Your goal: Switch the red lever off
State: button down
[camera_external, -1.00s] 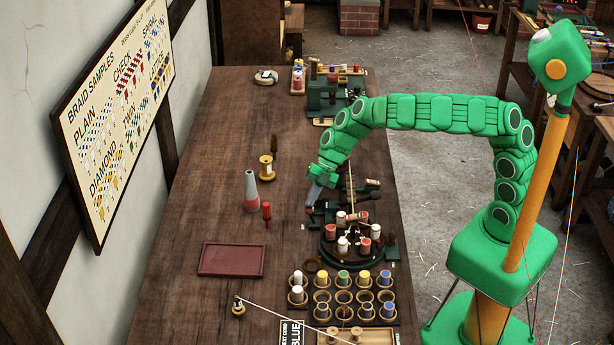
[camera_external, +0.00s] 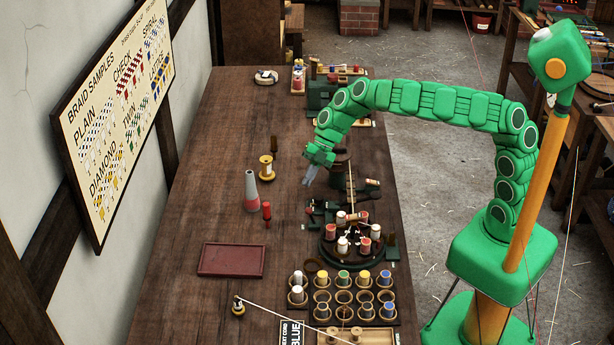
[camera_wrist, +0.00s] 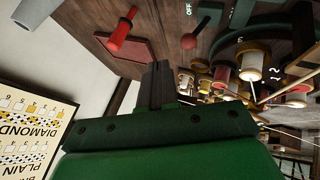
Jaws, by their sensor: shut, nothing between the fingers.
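The red lever shows in the wrist view as a red ball knob (camera_wrist: 189,41) on a dark stem, with a white OFF label beside it. In the external view the small red knob (camera_external: 309,211) is at the left end of the dark green braiding machine (camera_external: 325,250). My gripper (camera_external: 308,184) is above the table, up from the knob in the picture and apart from it. In the wrist view its dark fingers (camera_wrist: 160,70) are together with nothing between them. Which position the lever is in I cannot tell for sure.
A red-handled tool (camera_external: 267,211) and a grey-and-red cone (camera_external: 251,192) stand left of the lever. A dark red tray (camera_external: 232,260) lies nearer the camera. A yellow spool (camera_external: 266,167) stands farther back. The table's left part is mostly clear.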

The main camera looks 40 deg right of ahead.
jog(key=shift+w+d+r, duration=0.2)
jog(key=shift+w+r, duration=0.2)
jog(key=shift+r, duration=0.3)
jog(key=shift+w+d+r, duration=0.15)
jog(key=shift+w+r, duration=0.2)
jog(key=shift+r, duration=0.35)
